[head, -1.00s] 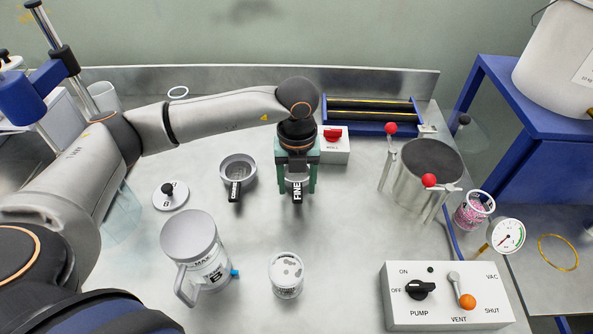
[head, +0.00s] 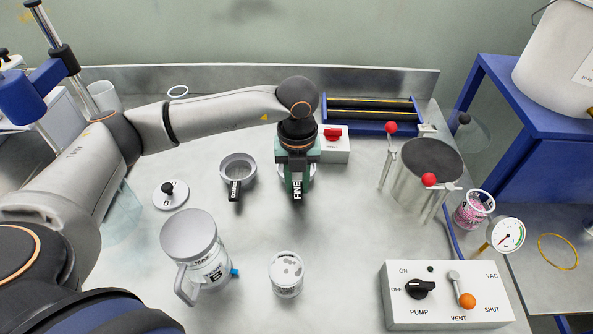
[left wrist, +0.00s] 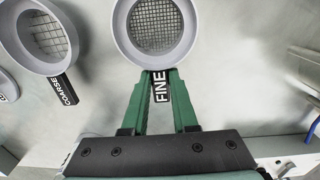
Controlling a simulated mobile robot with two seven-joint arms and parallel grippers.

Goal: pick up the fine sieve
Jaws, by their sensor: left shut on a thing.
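The fine sieve shows in the left wrist view as a grey round bowl with a mesh floor (left wrist: 158,22) and a black handle marked FINE. In the head view its handle (head: 297,187) points toward the front, and the bowl is mostly hidden under my gripper. My left gripper (left wrist: 159,76) has its green fingers closed on the sieve's handle close to the bowl; it also shows in the head view (head: 297,170). I cannot tell whether the sieve touches the table. My right gripper is in neither view.
The coarse sieve (head: 238,167) lies just left of the fine one. A lidded jug (head: 190,240), a speckled cup (head: 286,270) and a knobbed lid (head: 170,194) stand nearby. A switch box (head: 335,150) is close behind the gripper. A metal pot (head: 420,180) and control box (head: 445,300) stand right.

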